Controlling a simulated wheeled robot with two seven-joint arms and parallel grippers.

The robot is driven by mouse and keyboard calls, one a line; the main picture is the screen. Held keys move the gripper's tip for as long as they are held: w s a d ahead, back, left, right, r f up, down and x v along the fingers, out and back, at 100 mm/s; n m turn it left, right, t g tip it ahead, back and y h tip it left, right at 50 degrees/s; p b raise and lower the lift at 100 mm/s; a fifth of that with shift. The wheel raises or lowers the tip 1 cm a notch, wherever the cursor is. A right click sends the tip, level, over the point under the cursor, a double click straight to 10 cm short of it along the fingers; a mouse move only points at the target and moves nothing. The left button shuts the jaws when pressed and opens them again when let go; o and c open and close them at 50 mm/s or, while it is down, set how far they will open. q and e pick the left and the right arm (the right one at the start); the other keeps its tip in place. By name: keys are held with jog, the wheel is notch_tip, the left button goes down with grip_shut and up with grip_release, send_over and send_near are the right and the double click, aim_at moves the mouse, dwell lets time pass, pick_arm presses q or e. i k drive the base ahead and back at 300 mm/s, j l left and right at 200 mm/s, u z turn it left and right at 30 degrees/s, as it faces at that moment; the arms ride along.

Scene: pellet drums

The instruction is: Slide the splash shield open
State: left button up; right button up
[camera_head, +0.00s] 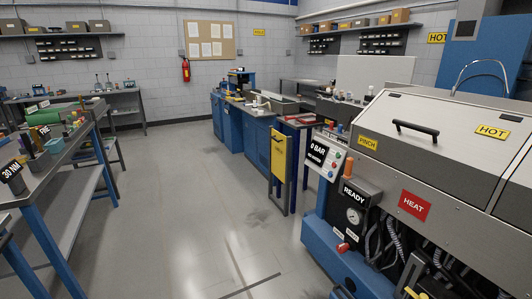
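A large grey machine cover (385,115) with a black bar handle (415,130) is on the blue-based machine at the right. The cover looks shut, with yellow PINCH and HOT labels and a seam toward the right edge. I cannot tell for sure whether this cover is the splash shield; no other part is marked as one. Neither of my grippers is in view.
A control panel (325,157), a READY box with a gauge (354,214) and exposed hoses are on the machine's front. A workbench (50,165) with tools stands at left. A yellow panel (278,155) stands mid-room. The grey floor (180,210) between is clear.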

aim_at(278, 141)
jog(key=i, duration=0.75)
jog(key=i+l+u, duration=0.1)
jog(key=i, duration=0.65)
jog(key=i+l, duration=0.1)
jog(key=i, duration=0.65)
jog(key=i+z, duration=0.15)
jog(key=i, duration=0.25)
jog(key=i+j+z, duration=0.15)
jog(key=i, duration=0.3)
jog(key=i+j+z, duration=0.1)
jog(key=i, duration=0.3)
jog(key=j, duration=0.05)
